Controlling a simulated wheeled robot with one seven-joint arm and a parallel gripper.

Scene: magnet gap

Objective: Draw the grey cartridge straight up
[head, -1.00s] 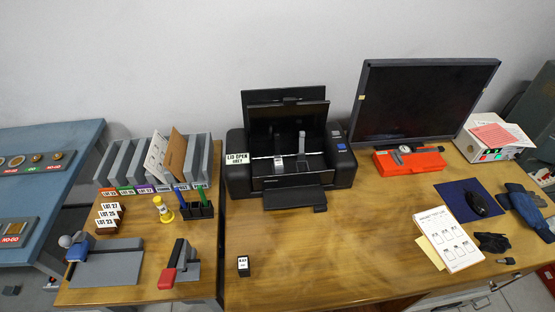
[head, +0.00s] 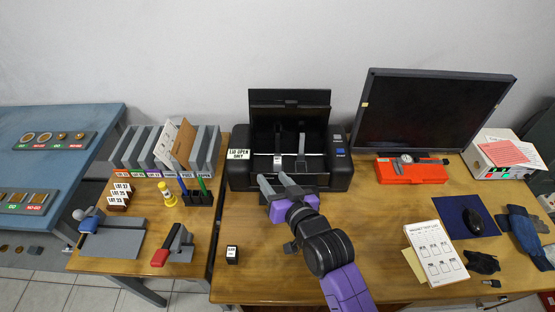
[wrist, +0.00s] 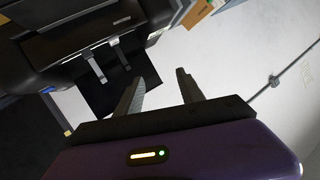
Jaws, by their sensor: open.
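The black printer (head: 340,168) stands with its lid up at the back of the desk. Two slim upright pieces show inside it: a grey one (head: 301,146) on the right, which looks like the grey cartridge, and a darker one with a pale lower end (head: 277,160) on the left. Both also show as pale-ended strips at upper left in the wrist view, where the printer (wrist: 75,35) looks upside down. My gripper (head: 276,180) is open and empty, in front of the printer's opening and apart from both pieces. Its two fingers (wrist: 160,76) show in the wrist view.
A small black labelled box (head: 232,255) stands on the desk at front left. A monitor (head: 430,112) and a red case (head: 410,173) stand right of the printer. Grey file slots (head: 205,150) and a pen holder (head: 197,197) are to its left.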

